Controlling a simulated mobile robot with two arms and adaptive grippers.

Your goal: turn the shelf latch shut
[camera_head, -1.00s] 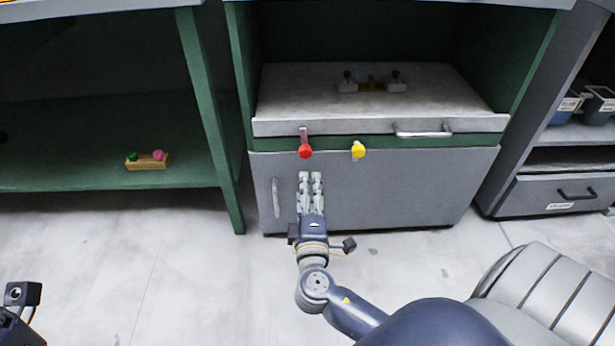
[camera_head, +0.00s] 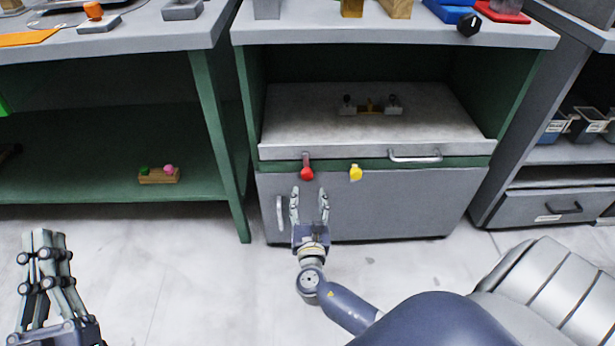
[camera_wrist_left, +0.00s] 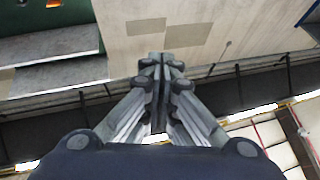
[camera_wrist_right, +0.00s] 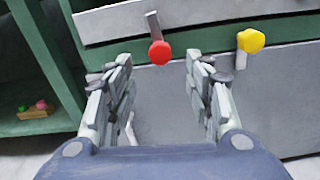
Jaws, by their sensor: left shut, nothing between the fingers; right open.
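One has a red knob (camera_head: 307,173) on a grey lever that points down, and the other has a yellow knob (camera_head: 355,172). In the right wrist view the red knob (camera_wrist_right: 160,52) is beyond and between the fingertips, and the yellow knob (camera_wrist_right: 251,40) is to the right. My right gripper (camera_head: 309,192) is open and empty, just below the red knob and apart from it. My left gripper (camera_head: 43,238) is shut and empty at the lower left, far from the latches. It also shows in the left wrist view (camera_wrist_left: 163,62).
The shelf has a metal handle (camera_head: 415,158) at right. A cabinet door with a vertical handle (camera_head: 280,214) is below. A small wooden block with green and pink knobs (camera_head: 159,176) lies on the left green shelf. A drawer unit (camera_head: 540,205) stands at right.

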